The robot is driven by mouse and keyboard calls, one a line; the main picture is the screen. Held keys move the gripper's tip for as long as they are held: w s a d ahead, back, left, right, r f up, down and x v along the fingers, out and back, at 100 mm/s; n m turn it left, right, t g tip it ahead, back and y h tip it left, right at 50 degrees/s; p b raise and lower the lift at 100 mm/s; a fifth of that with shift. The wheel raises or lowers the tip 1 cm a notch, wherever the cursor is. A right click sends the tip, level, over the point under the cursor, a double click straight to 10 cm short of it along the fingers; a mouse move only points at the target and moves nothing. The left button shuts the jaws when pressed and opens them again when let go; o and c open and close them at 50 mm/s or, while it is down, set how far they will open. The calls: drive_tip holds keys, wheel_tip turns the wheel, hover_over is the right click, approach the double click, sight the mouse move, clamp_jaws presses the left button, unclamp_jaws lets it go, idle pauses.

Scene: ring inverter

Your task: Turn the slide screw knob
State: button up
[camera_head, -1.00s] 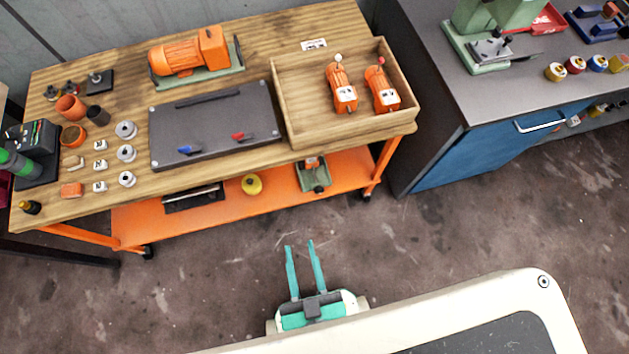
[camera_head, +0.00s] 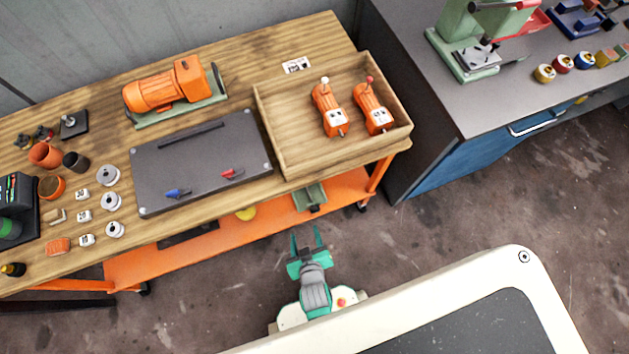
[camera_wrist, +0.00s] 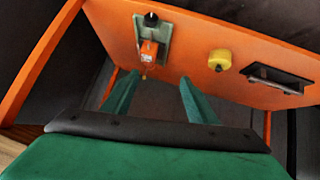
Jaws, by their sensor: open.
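A green-based device (camera_head: 310,197) sits on the orange lower shelf, partly hidden under the tabletop. In the wrist view it shows as a green plate (camera_wrist: 166,33) with an orange block (camera_wrist: 149,48) and a black knob (camera_wrist: 151,19) at its far end. I cannot tell for sure that this is the slide screw knob. My gripper (camera_head: 306,240) is open and empty, in front of the table's edge and apart from the device. In the wrist view its two green fingers (camera_wrist: 160,82) point toward the shelf, with the device between and beyond the tips.
A yellow round piece (camera_wrist: 220,60) and a black tray (camera_wrist: 282,79) are on the orange shelf (camera_wrist: 106,20). The wooden tabletop (camera_head: 235,100) overhangs it, carrying a wooden tray (camera_head: 263,120) with two orange tools. A blue cabinet (camera_head: 450,165) stands right. Open floor lies in front.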

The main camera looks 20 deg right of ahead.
sight(315, 211)
drive_tip(key=w+d+f+g, duration=0.1)
drive_tip(key=w+d+f, duration=0.1)
drive_tip(key=w+f, duration=0.2)
drive_tip(key=w+d+f+g, duration=0.2)
drive_tip(key=w+d+f, duration=0.1)
drive_tip(key=f, duration=0.8)
drive_tip(key=w+d+f+g, duration=0.1)
drive_tip(key=w+d+f, duration=0.2)
drive_tip(key=w+f, duration=0.3)
drive_tip(key=shift+f+g+h, duration=0.3)
drive_tip(key=shift+f+g, duration=0.1)
drive_tip(key=shift+f, duration=0.35)
drive_tip(key=c, duration=1.1)
